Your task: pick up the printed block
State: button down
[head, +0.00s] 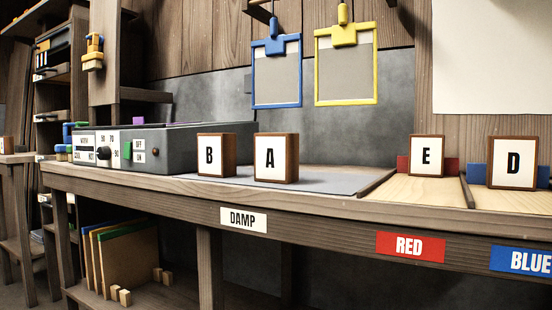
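Several wooden blocks with printed letters stand upright on the bench in the head view. Block E (427,156) stands on the light board above the RED label, in front of a red stop. Block D (513,163) stands at the far right above the BLUE label, in front of a blue stop. Which one is the printed block, I cannot tell. My gripper is not in view.
A blue frame (277,74) and a yellow frame (346,66) hang above the bench (330,211). A lower shelf holds upright boards (125,260). The mat right of A is bare.

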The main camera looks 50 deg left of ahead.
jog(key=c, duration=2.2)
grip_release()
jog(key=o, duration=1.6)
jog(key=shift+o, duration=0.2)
